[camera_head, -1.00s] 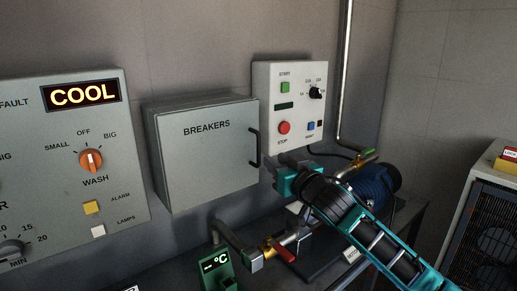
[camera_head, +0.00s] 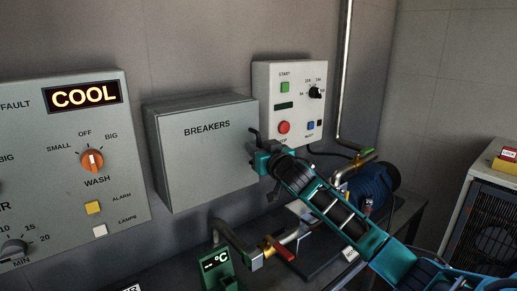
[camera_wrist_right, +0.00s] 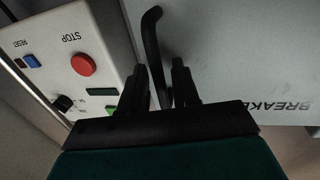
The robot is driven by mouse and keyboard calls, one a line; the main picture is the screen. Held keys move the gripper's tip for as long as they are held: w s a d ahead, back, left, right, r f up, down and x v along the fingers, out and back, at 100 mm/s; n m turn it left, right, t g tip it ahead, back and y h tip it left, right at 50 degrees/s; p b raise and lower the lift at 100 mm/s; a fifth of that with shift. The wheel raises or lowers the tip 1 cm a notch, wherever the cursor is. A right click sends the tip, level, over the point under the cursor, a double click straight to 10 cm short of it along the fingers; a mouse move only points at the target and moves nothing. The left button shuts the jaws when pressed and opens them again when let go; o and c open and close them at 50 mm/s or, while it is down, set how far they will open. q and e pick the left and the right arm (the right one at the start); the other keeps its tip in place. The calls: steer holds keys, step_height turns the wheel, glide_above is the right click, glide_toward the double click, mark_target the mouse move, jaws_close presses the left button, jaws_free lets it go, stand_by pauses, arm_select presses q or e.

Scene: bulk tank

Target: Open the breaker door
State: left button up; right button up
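The breaker box (camera_head: 205,155) is a grey wall cabinet marked BREAKERS, and its door is shut. Its black bar handle (camera_head: 254,134) is on the door's right side, with its lower part hidden behind my right gripper (camera_head: 259,158). In the right wrist view, the handle (camera_wrist_right: 152,38) runs down between the two black fingers of my right gripper (camera_wrist_right: 159,85). The fingers are apart, one on each side of the handle, and I see no firm clamp on it. The door face (camera_wrist_right: 240,60) fills the right of that view. My left gripper is not in view.
A control box (camera_head: 290,85) with START and STOP buttons is just right of the breaker box. A panel (camera_head: 60,180) with a COOL display is at left. Pipes with a red-handled valve (camera_head: 280,250) and a blue motor (camera_head: 372,187) lie below and right.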

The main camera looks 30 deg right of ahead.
jaws_close()
steer(key=shift+s, duration=0.1)
stand_by(0.6)
